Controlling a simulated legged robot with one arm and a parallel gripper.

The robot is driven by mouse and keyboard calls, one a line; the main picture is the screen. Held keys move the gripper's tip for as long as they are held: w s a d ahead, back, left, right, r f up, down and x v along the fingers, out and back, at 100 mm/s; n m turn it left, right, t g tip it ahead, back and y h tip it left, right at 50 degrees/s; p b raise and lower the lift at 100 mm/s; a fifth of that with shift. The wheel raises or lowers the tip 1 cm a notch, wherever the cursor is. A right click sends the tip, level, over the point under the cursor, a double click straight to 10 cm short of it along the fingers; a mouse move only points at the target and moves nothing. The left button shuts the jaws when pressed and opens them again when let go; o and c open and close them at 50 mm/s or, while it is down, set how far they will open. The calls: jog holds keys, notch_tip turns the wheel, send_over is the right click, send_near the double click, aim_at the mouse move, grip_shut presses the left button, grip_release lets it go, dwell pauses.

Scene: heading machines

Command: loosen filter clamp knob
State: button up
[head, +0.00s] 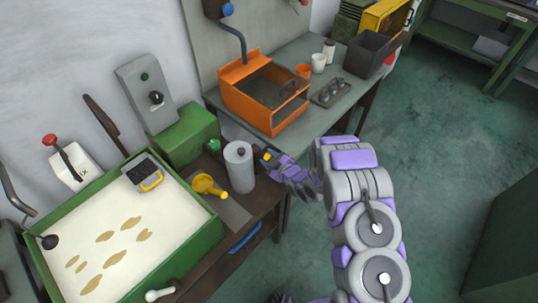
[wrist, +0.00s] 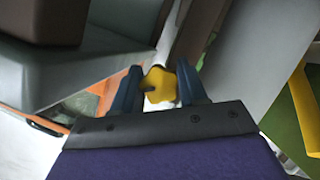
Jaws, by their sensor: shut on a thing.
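The clamp knob (wrist: 160,86) is yellow with a lobed rim and a dark spot at its middle. It sits between the two blue fingers of my gripper (wrist: 158,77) in the wrist view. My gripper is shut on it. In the head view, my gripper (head: 271,161) reaches in from the right beside the grey filter cylinder (head: 240,168), with the yellow knob (head: 266,155) at its tip. The cylinder stands upright on the dark bench. The knob's mount is hard to make out behind the fingers.
A green-framed tray of pale material (head: 118,232) lies left of the cylinder, with a yellow funnel-like cup (head: 207,185) between them. An orange open box (head: 262,92) stands on the grey table behind. Cups (head: 318,63) stand farther back. Green floor (head: 440,130) is clear at right.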

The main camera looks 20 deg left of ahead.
jog(key=shift+s+m+g+p, duration=0.1)
jog(key=shift+m+g+p, duration=0.3)
jog(key=shift+p, duration=0.05)
dwell(0.4)
jog(key=o, duration=1)
jog(key=shift+a, duration=0.1)
jog(key=p+v, duration=0.1)
jog(key=v, duration=1.6)
jog(key=shift+d+p, duration=0.25)
jog(key=shift+p, duration=0.1)
